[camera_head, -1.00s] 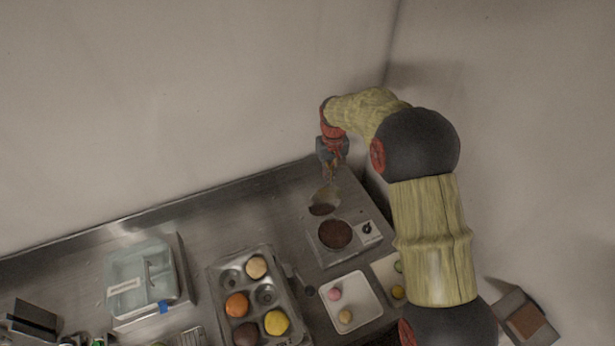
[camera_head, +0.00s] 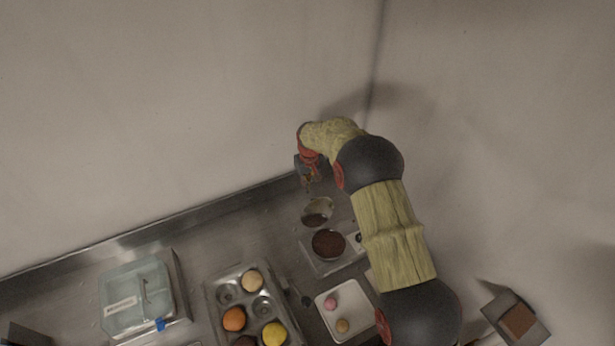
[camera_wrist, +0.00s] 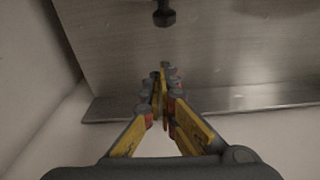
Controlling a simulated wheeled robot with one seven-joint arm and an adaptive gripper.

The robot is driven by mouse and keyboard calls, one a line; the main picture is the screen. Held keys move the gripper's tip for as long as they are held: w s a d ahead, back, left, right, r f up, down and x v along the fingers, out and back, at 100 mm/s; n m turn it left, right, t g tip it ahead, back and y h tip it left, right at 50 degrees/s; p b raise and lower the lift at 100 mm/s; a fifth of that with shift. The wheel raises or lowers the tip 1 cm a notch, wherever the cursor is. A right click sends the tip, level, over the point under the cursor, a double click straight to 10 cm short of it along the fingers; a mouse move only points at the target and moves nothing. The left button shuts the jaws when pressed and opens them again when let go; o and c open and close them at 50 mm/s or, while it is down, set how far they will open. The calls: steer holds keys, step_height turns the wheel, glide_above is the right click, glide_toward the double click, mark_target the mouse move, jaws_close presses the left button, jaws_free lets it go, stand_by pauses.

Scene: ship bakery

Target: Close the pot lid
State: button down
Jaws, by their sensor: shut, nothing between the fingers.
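The pot (camera_head: 328,244), with dark brown contents, sits on a flat grey appliance (camera_head: 338,262) near the back right of the steel counter. Its round metal lid (camera_head: 318,207) stands open and tilted up on the pot's wall side. My gripper (camera_head: 311,190) is just behind the lid, toward the wall; I cannot tell whether it touches. In the wrist view the yellow fingers (camera_wrist: 163,82) are shut together and empty. A dark knob (camera_wrist: 164,16) shows at the top of that view, apart from the fingertips; I cannot tell what it belongs to.
A muffin tin (camera_head: 212,290) with coloured balls and a white tray (camera_head: 350,310) stand in front of the pot. A pale blue container (camera_head: 125,300) is at the left. The wall rises close behind the counter.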

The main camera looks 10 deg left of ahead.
mark_target(315, 210)
steer(key=s+d, duration=0.1)
steer(key=s+d+r+p, duration=0.1)
steer(key=s, duration=0.1)
steer(key=shift+s, duration=0.1)
steer(key=shift+d, duration=0.1)
steer(key=shift+s+d+b, duration=0.1)
steer(key=shift+s+b, duration=0.05)
steer(key=shift+b, duration=0.3)
steer(key=shift+s+d+r+t, duration=0.1)
steer(key=shift+s+r+t, duration=0.1)
steer(key=shift+t, duration=0.2)
